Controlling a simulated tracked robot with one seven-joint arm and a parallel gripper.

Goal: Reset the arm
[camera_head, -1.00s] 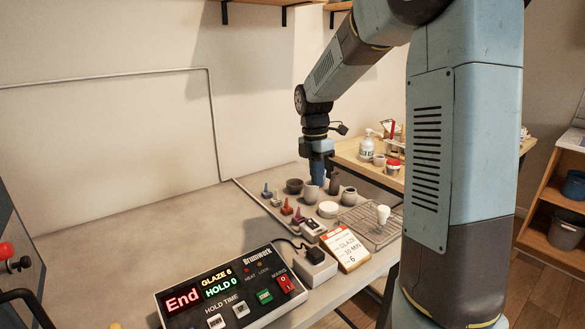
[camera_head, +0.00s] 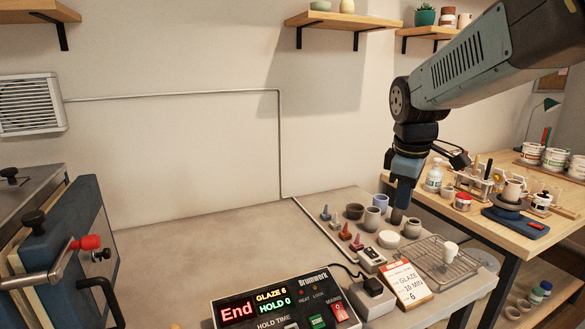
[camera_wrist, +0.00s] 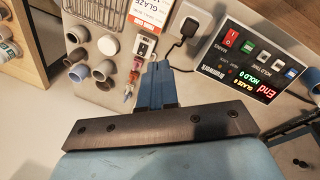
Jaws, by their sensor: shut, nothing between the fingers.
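My gripper (camera_head: 392,187) hangs from my arm at the right in the head view, pointing down above the pots at the back of the bench. In the wrist view its blue fingers (camera_wrist: 156,68) are together with nothing between them. Part of my arm crosses the upper right of the head view.
The bench (camera_head: 200,245) has clear room at its middle left. A controller (camera_head: 285,305) reading "End" is in front. Several small pots (camera_head: 372,218), a wire rack (camera_head: 440,262) and a glaze card (camera_head: 406,283) stand at the right. A wooden table (camera_head: 480,215) lies beyond.

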